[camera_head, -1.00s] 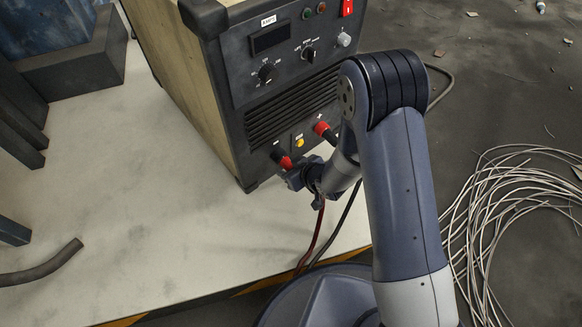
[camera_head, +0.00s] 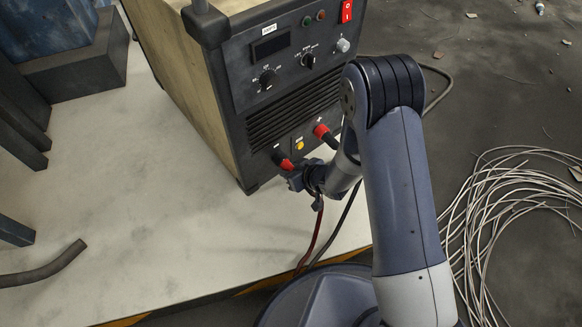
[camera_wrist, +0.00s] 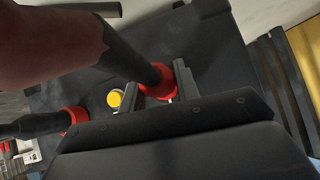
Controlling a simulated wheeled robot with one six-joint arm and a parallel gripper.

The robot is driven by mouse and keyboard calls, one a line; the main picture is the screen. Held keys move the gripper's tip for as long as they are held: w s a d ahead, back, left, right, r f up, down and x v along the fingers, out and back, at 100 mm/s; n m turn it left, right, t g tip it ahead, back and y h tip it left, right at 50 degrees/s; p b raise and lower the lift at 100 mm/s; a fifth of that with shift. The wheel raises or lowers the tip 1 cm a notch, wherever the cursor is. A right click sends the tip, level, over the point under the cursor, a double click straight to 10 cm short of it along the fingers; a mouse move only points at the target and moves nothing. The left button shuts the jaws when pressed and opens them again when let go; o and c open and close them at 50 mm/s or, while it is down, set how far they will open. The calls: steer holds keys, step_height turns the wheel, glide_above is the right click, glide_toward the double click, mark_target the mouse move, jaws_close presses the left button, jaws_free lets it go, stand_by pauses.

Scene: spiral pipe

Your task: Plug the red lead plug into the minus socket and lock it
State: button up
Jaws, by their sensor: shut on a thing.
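The welding machine (camera_head: 300,75) stands on the pale table, its sockets low on the front. The red lead plug (camera_head: 286,164) is at the lower left minus socket (camera_head: 277,154). My gripper (camera_head: 295,179) is right at this plug. In the wrist view, my gripper's two fingers (camera_wrist: 157,92) are shut around the red plug (camera_wrist: 160,82), and its thick dark sleeve and red lead run to the upper left. The plug's front end is at the panel; how deep it sits and whether it is locked cannot be told.
A second plug with a red collar (camera_head: 321,130) is at the plus socket. A yellow button (camera_head: 299,146) lies between the sockets. Red and black leads (camera_head: 312,238) hang past the table's front edge. The left table (camera_head: 150,200) is mostly clear. A wire coil (camera_head: 500,220) lies on the floor.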

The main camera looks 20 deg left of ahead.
steer(key=shift+r+m+g+y+p, duration=0.15)
steer(key=shift+m+g+y+p, duration=0.45)
steer(key=shift+p, duration=0.85)
steer(key=o, duration=1.2)
steer(key=shift+c, duration=0.2)
steer(key=p+v, duration=0.2)
steer(key=v, duration=0.8)
steer(key=shift+d+r+p, duration=0.15)
steer(key=shift+r+p, duration=0.1)
steer(key=shift+p, duration=0.05)
steer(key=b+x, duration=0.3)
steer(key=x, duration=0.7)
steer(key=shift+s+f, duration=0.1)
steer(key=shift+f, duration=0.25)
steer(key=shift+a+f+b, duration=0.25)
steer(key=shift+a+b, duration=0.05)
steer(key=shift+d+r+n+t+h+b, duration=0.1)
steer(key=shift+n+t+h+b, duration=0.2)
steer(key=shift+n+h+b, duration=0.15)
